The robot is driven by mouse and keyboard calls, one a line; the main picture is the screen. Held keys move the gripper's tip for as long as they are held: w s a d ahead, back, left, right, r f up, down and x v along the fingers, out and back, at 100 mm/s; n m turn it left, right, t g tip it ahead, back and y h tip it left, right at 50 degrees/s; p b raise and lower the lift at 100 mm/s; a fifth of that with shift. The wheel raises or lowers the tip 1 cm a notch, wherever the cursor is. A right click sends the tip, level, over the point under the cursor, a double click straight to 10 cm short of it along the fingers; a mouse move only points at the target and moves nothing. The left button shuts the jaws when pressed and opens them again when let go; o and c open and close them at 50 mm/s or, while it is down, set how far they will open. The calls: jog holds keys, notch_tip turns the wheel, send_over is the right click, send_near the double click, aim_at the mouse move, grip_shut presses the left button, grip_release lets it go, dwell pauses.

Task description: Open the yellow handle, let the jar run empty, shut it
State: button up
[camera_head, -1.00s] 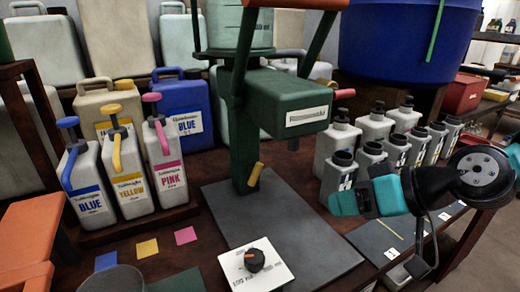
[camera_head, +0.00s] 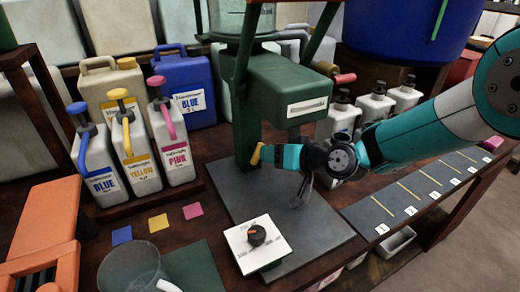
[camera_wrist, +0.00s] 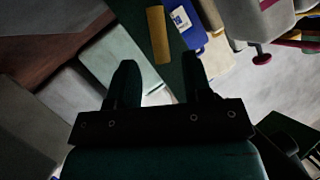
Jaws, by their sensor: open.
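The yellow handle (camera_head: 255,154) sits low on the dark green stand (camera_head: 243,125), tilted slightly off upright. The clear jar (camera_head: 236,22) stands at the top of the stand, cut by the picture's upper edge; its pale contents cannot be told clearly. My gripper (camera_head: 266,154) reaches in from the right, close beside the handle. In the wrist view my gripper (camera_wrist: 158,62) has its two dark fingers apart, with the yellow handle (camera_wrist: 158,34) ahead of the gap, nearer the right finger. I cannot tell whether they touch.
A white dial plate (camera_head: 256,243) lies on the grey base board. A clear beaker (camera_head: 128,270) stands at the front left. Blue, yellow and pink pump bottles (camera_head: 136,155) stand left. White bottles (camera_head: 373,108) stand behind my arm. A numbered strip (camera_head: 425,193) runs along the right.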

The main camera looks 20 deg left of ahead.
aim_at(255, 151)
jog(key=x, duration=0.5)
grip_shut()
